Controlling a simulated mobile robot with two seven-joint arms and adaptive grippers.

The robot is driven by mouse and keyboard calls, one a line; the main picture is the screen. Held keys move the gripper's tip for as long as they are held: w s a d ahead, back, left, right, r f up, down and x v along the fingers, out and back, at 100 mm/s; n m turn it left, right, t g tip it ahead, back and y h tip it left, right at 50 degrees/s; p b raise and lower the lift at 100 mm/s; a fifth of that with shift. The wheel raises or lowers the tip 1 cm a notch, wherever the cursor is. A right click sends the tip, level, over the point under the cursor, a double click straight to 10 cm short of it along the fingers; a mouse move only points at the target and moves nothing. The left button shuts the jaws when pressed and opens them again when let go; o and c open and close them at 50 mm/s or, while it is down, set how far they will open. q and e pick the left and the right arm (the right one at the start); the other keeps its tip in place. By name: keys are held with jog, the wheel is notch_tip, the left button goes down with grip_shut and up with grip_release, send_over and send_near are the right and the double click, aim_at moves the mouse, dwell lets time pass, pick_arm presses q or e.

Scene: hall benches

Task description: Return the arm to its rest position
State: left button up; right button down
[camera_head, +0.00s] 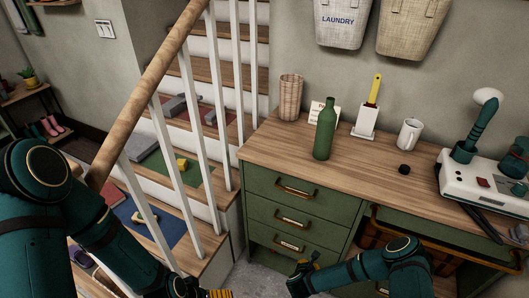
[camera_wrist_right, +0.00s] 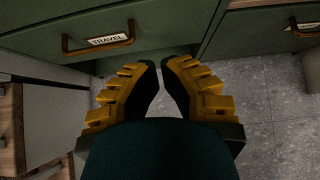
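My right arm (camera_head: 365,267) reaches in low in front of the green desk, in the head view. Its gripper (camera_wrist_right: 161,66) shows in the right wrist view with its yellow-backed fingertips almost together and nothing visible between them. It hangs in front of the desk's lower part, below a drawer handle labelled TRAVEL (camera_wrist_right: 98,40). My left arm (camera_head: 105,235) comes in from the left in front of the stair railing. Only a yellow bit of the left gripper (camera_head: 220,294) shows at the bottom edge, so its opening is hidden.
The desk top (camera_head: 285,150) holds a green bottle (camera_head: 325,130), a wicker cup (camera_head: 291,98), a white mug (camera_head: 409,134) and a white device (camera_head: 490,185). The stair railing (camera_head: 150,95) stands close to my left arm. Grey floor (camera_wrist_right: 265,120) shows below.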

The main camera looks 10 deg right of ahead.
jog(key=s+a+r+n+y, duration=0.1)
jog(key=a+r+n+y, duration=0.75)
jog(key=n, duration=1.05)
jog(key=s+a+r+n+g, duration=0.3)
jog(key=s+r+n, duration=0.3)
jog(key=n, duration=0.5)
jog(key=s+a+r+n+g, duration=0.2)
jog(key=s+r+n, duration=0.4)
jog(key=s+n, duration=0.4)
jog(key=shift+a+r+n+g+y, duration=0.3)
jog(key=shift+a+n+g+y, duration=0.15)
jog(key=shift+g, duration=0.25)
